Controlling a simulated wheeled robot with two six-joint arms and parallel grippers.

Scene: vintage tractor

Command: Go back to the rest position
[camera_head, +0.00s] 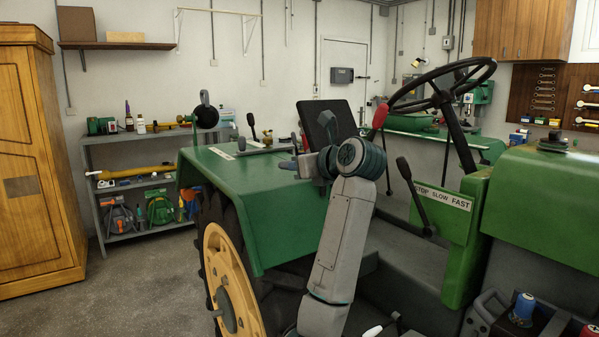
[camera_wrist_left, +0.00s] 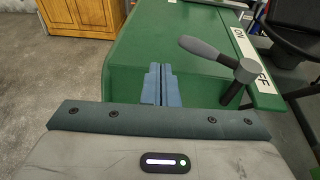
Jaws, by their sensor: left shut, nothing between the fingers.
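My left gripper (camera_head: 287,165) is above the green tractor fender (camera_head: 285,205), pointing left in the head view. In the left wrist view its two blue-grey fingers (camera_wrist_left: 160,84) are together with nothing between them, over the green fender surface. A grey-handled lever (camera_wrist_left: 222,62) stands on the fender to the right of the fingers, apart from them, beside a white ON/OFF label (camera_wrist_left: 252,62). My right gripper is in neither view.
The steering wheel (camera_head: 440,88), a red-knobbed lever (camera_head: 379,118) and a black throttle lever (camera_head: 412,190) stand right of my left arm. A grey shelf (camera_head: 95,145) and wooden cabinet (camera_head: 35,170) are at the left. Open floor (camera_head: 150,285) lies between cabinet and tractor.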

